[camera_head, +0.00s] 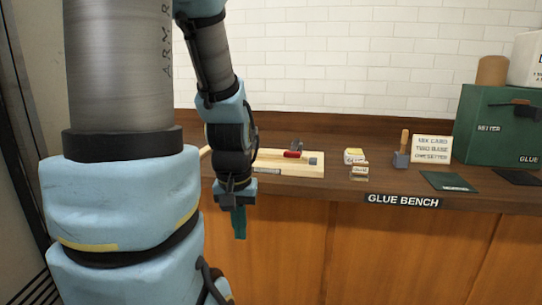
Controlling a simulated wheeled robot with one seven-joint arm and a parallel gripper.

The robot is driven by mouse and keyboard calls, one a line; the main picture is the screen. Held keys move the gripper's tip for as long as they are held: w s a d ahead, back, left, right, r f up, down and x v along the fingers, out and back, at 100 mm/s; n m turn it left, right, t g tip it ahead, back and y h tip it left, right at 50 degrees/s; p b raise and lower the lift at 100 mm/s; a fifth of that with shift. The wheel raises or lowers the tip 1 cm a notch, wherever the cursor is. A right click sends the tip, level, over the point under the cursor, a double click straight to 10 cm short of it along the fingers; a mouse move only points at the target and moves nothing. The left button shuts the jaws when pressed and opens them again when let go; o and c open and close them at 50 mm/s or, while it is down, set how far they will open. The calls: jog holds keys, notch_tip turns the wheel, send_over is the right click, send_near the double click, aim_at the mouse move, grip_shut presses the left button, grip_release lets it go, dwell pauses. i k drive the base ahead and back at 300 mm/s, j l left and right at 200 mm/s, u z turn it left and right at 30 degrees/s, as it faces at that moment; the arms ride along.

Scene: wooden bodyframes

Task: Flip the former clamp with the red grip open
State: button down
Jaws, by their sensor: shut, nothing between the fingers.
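The former clamp with the red grip (293,155) sits on a pale wooden board (310,172) on the bench, left of centre. Its red grip appears to lie low and roughly level across the board. The left part of the board is hidden behind my arm. My gripper (239,225) hangs in front of the bench's front edge, pointing down, with dark green fingers shut and empty. It is lower in the picture and left of the red grip, apart from the clamp.
Small stacked items (355,157) stand right of the board. Further right are a wooden-handled tool (402,155), a written card (431,148), a dark green mat (447,181) and a green box (490,135). The bench front edge (340,193) lies close to my gripper.

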aim_at(294, 154)
jog(key=l, duration=0.45)
jog(key=l+u, duration=0.2)
jog(key=u, duration=1.3)
